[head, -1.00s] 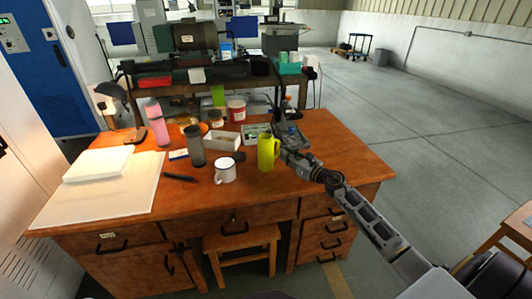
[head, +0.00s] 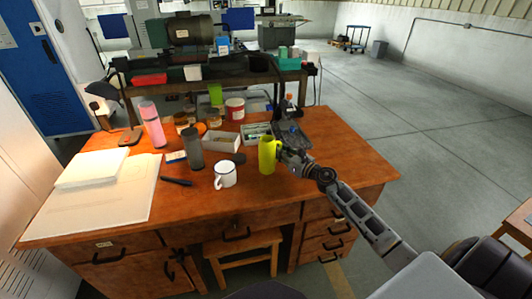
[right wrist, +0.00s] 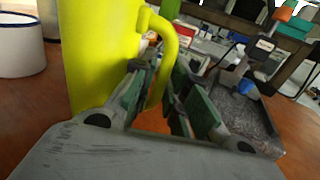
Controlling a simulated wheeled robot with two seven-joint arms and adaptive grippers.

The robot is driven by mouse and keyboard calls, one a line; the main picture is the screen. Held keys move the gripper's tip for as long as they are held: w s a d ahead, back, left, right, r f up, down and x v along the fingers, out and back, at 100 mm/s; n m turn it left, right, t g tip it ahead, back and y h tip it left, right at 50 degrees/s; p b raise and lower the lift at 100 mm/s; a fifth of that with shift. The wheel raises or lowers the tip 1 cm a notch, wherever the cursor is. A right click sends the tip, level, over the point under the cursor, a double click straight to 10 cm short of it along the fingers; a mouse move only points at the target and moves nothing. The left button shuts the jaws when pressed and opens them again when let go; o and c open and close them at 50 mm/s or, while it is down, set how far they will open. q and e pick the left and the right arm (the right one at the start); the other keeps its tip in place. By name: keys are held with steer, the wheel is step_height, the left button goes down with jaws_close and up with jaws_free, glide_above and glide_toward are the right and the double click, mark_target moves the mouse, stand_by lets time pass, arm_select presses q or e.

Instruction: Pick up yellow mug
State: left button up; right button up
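My right gripper (head: 281,152) is at the mug's right side. In the right wrist view the two fingers (right wrist: 158,82) stand apart, with the handle between them and a gap still visible around it. My left gripper is not in view.
A white mug (head: 225,175) and a dark grey cup (head: 194,147) stand left of the yellow mug. A dark tray (head: 294,139) lies behind my gripper. A pink bottle (head: 151,124) and papers (head: 100,200) are farther left. The desk's right end is clear.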

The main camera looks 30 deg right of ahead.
steer(key=shift+w, duration=0.15)
steer(key=shift+r, duration=0.1)
steer(key=shift+c, duration=0.3)
jaws_close()
